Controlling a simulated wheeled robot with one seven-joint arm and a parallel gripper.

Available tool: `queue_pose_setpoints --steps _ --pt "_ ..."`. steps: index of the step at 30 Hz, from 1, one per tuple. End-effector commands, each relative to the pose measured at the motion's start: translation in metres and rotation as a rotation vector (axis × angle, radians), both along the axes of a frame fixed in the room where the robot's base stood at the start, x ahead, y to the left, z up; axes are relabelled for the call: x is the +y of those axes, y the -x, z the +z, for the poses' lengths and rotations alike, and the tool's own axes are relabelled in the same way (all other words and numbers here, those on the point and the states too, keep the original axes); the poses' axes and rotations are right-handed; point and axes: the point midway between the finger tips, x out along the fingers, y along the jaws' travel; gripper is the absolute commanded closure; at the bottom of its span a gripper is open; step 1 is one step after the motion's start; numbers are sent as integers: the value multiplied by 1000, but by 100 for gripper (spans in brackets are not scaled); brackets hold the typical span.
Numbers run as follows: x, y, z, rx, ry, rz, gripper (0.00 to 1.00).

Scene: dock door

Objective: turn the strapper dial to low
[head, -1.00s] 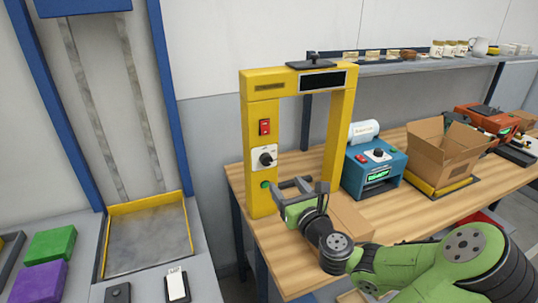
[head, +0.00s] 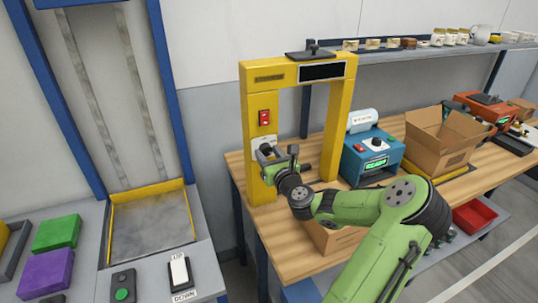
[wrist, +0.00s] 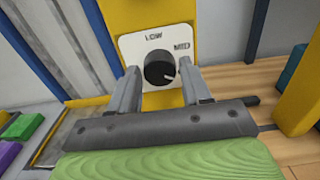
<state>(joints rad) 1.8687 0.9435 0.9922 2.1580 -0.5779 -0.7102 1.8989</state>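The yellow strapper (head: 255,100) is an arch standing on the wooden bench. Its dial (wrist: 160,68) is a black knob on a white plate (wrist: 133,45) on the left post. The plate reads LOW at the top and MED at the upper right in the wrist view. The knob's white mark points right and slightly down, below MED; any label there is hidden by a finger. My gripper (wrist: 161,72) is open, with one finger on each side of the knob and visible gaps. In the head view my gripper (head: 271,154) is at the plate and covers most of the dial.
A red switch (head: 265,117) sits above the dial. A blue machine (head: 372,158) and an open cardboard box (head: 440,143) stand to the right on the bench (head: 262,222). A flat carton (head: 335,240) lies below my arm.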

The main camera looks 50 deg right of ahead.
Motion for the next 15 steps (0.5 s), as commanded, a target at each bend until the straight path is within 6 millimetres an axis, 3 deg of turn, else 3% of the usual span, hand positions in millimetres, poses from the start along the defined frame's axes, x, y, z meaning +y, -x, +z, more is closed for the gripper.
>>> queue_pose_setpoints --steps 1,7,15 --pt "0 0 0 0 0 0 60" --pt "0 0 0 0 0 0 91" --pt "0 0 0 14 24 0 91"
